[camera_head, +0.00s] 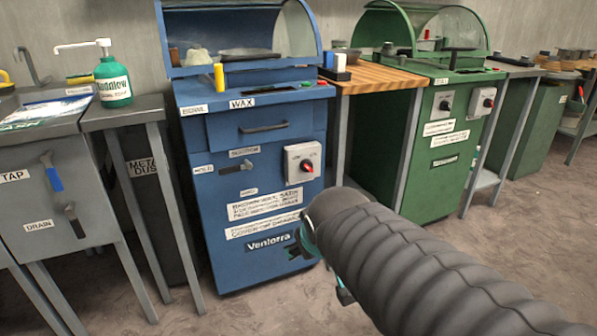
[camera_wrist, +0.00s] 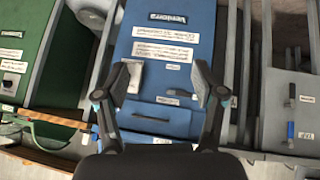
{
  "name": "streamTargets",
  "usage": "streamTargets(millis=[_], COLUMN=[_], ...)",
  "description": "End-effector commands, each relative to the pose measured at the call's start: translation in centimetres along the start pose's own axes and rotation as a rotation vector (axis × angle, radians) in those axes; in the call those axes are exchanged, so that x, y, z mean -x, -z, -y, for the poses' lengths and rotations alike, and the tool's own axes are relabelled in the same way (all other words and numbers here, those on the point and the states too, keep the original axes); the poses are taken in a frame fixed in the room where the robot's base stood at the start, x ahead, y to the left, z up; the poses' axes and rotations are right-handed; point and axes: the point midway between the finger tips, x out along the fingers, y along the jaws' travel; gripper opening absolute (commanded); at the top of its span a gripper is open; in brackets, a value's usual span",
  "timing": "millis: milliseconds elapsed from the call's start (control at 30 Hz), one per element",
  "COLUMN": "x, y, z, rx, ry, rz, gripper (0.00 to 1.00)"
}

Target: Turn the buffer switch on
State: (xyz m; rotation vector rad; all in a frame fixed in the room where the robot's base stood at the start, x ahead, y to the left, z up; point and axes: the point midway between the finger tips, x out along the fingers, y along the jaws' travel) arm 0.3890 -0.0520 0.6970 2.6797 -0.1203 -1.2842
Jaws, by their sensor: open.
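The blue hooded machine (camera_head: 265,130) labelled "Ventorra" has a light grey switch box (camera_head: 300,150) with a red-marked rotary knob (camera_head: 306,166) on its front. The box also shows in the wrist view (camera_wrist: 135,76), beside the left finger, which partly covers it. My gripper (camera_wrist: 161,70) is open and empty, its fingers spread in front of the blue front panel, apart from the knob. In the head view my arm hides most of the gripper; teal parts show low before the machine. A green hooded machine (camera_head: 420,155) has a similar red-marked knob (camera_head: 488,103).
A wooden-topped table (camera_head: 372,77) stands between the machines. At left are a narrow grey table (camera_head: 125,115) with a green soap bottle (camera_head: 113,80) and a sink cabinet (camera_head: 70,190) with tap and drain levers. Floor (camera_head: 240,315) in front is clear.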

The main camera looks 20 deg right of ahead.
Motion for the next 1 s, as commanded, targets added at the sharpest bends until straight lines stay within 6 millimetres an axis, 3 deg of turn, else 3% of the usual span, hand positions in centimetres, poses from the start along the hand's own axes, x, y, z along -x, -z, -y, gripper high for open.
streamTargets(millis=[33, 200, 400, 500, 667, 800, 1000], x=[-1.8, -6.7, -12.3, -15.2, -19.6, -22.8, -25.4], y=[1.8, 7.6, 12.6, 14.2, 15.4, 15.1, 13.6], z=[-1.6, -6.2, -10.9, -12.8, -15.2, -16.7, -17.8], rx=[0.031, 0.179, 0.370, 0.464, 0.604, 0.702, 0.779], ry=[-0.037, -0.142, -0.224, -0.246, -0.258, -0.249, -0.232], rz=[-0.035, -0.185, -0.354, -0.440, -0.584, -0.714, -0.865], gripper=[0.69, 0.69, 0.69, 0.69, 0.69, 0.69, 0.69])
